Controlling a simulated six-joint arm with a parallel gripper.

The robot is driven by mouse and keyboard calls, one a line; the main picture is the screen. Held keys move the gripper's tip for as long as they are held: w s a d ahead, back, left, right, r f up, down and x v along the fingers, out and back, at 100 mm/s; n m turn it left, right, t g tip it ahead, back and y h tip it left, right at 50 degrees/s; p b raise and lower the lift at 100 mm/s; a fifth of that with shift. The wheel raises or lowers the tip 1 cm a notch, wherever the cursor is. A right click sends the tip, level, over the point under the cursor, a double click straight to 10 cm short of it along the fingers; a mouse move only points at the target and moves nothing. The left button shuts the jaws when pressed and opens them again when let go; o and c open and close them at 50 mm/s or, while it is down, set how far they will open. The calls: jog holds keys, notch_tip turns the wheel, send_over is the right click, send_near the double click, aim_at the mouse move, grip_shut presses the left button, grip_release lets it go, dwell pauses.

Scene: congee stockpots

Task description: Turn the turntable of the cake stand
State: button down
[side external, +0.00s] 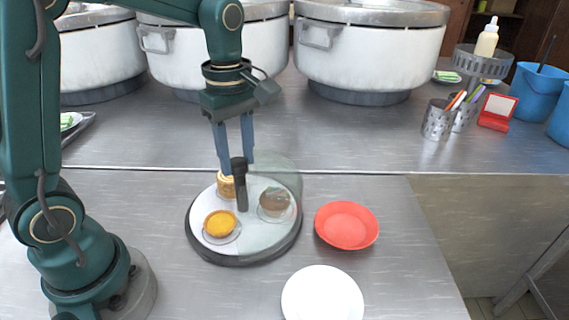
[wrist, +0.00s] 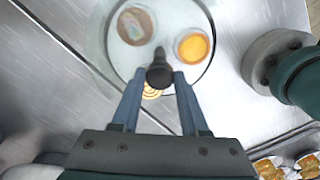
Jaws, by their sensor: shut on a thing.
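The cake stand has a round white turntable (side external: 258,232) with a dark rim, on the steel table. A dark upright post (side external: 241,190) stands at its middle; its knob shows in the wrist view (wrist: 159,72). My gripper (side external: 236,164) points down with its blue fingers shut on the top of the post. On the turntable are an orange tart (side external: 220,223) at the front left, a brown cake (side external: 274,203) at the right behind a clear curved cover (side external: 284,170), and a golden pastry (side external: 226,185) at the back left, partly hidden by the post and fingers.
A red plate (side external: 346,225) lies close to the right of the stand, and a white plate (side external: 322,295) lies in front. Large pots (side external: 370,50) stand behind. Metal cups of pens (side external: 437,120) and blue buckets (side external: 538,92) are at the far right. The steel behind the stand is clear.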

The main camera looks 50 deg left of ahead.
jog(key=shift+n, duration=3.1)
jog(key=shift+c, duration=2.1)
grip_release()
jog(key=shift+r, duration=2.6)
